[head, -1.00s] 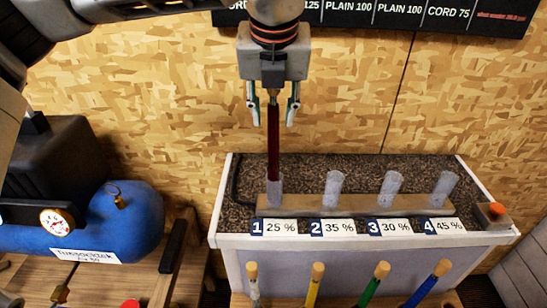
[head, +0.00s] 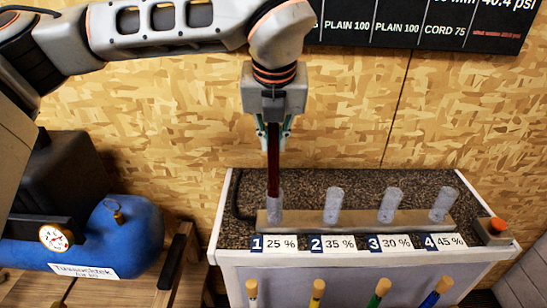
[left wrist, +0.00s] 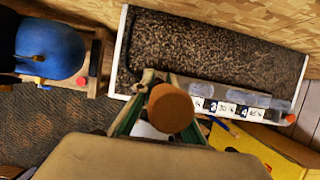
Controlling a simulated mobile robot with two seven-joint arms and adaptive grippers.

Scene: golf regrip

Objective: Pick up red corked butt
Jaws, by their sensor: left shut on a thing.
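The red butt (head: 273,160) stands upright, with its lower end in the clear tube (head: 274,201) behind the label 1, 25 %. My left gripper (head: 273,129) comes down from above and is shut around the butt's upper part. The butt's top is hidden by the gripper in the head view. In the left wrist view, its round brown cork end (left wrist: 170,108) shows between the fingers of my left gripper (left wrist: 152,88). My right gripper is in neither view.
More clear tubes (head: 388,206) stand to the right on the same bar. A button box (head: 493,230) is at the bench's right end. A blue tank (head: 120,235) with a gauge stands left. Corked shafts (head: 381,289) lean at the bench's front.

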